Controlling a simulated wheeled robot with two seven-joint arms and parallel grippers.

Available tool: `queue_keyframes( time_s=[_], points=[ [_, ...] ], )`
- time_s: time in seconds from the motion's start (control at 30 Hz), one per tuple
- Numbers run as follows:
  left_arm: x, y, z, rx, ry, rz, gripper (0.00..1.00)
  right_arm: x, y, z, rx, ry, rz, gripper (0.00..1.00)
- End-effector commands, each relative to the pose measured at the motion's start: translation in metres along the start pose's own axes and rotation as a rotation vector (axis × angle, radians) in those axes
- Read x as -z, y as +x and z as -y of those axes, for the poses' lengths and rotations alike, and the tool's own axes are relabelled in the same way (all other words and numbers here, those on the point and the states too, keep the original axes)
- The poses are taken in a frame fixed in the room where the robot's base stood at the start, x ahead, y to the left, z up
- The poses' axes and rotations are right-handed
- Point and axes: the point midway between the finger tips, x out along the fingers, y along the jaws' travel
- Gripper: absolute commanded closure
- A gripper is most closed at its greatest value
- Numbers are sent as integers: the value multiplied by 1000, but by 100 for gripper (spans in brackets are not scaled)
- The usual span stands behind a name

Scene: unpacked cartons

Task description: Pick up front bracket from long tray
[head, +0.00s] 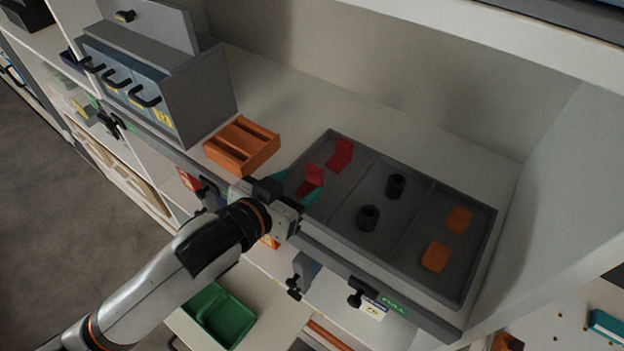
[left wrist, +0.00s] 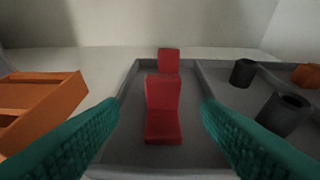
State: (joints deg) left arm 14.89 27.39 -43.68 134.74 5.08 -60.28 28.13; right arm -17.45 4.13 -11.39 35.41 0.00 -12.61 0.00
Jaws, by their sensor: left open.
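The long grey tray (head: 354,206) lies on the shelf and has compartments. Two red brackets are in its left compartment: the front bracket (head: 311,180) nearer to me and the rear bracket (head: 340,153) behind it. In the left wrist view the front bracket (left wrist: 163,110) stands centred between my teal fingers, with the rear bracket (left wrist: 168,60) beyond it. My left gripper (head: 296,187) is open at the tray's left front edge, its fingers on either side of the front bracket. No contact shows. My right gripper is not in view.
Two black cylinders (head: 368,217) are in the tray's middle compartment and two orange blocks (head: 435,257) in the right one. An orange divided box (head: 242,146) sits left of the tray. A grey drawer cabinet (head: 190,98) stands farther left. A side wall (head: 560,200) bounds the right.

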Motion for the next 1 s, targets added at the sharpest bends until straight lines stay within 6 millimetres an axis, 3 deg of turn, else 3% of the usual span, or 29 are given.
queue_keyframes(
  time_s=[0.17,0.5,0.77,0.87,1.0],
  points=[
    [-1,11,1,1,0,-1,42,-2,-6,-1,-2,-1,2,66],
    [0,54,3,0,1,-1,42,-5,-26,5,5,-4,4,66],
    [1,58,3,1,1,0,42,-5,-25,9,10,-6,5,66],
    [1,58,3,1,1,0,53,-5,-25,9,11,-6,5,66],
    [1,58,3,1,1,0,76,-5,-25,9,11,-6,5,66]
  ],
)
